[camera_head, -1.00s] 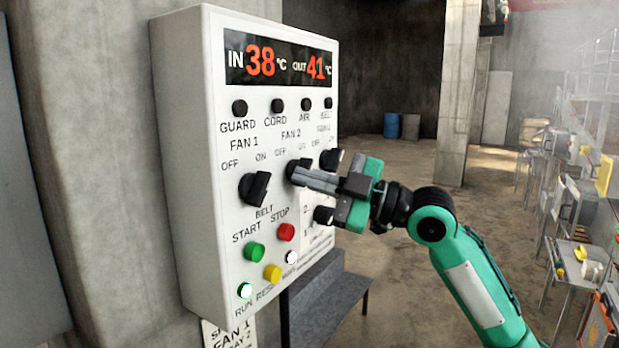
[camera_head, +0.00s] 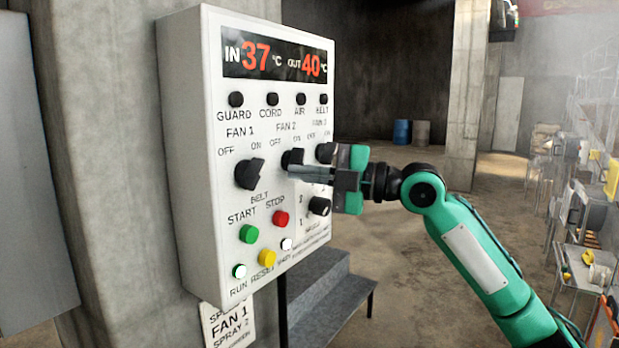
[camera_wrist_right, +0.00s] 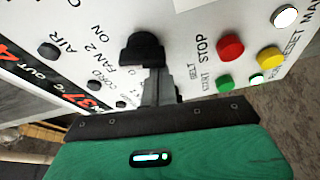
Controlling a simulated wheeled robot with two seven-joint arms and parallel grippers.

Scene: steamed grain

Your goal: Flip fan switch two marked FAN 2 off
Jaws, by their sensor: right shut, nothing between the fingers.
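The black FAN 2 knob (camera_head: 291,158) sits under the FAN 2 OFF/ON marking, in the middle of the control panel (camera_head: 216,75). In the wrist view the same knob (camera_wrist_right: 142,48) stands out from the white face just beyond my fingertips. My right gripper (camera_head: 293,172) is shut and empty, its narrow fingers reaching in from the right to the knob's lower side. It also shows in the wrist view (camera_wrist_right: 159,82), close against the knob; I cannot tell whether they touch. The knob's exact pointing direction is unclear. My left gripper is out of view.
The FAN 1 knob (camera_head: 249,174) is left of FAN 2, and the FAN 3 knob (camera_head: 325,152) is close behind my gripper. A selector knob (camera_head: 319,206) and coloured buttons, including the red STOP (camera_head: 281,219), lie below. Grey steps (camera_head: 325,290) stand under the panel.

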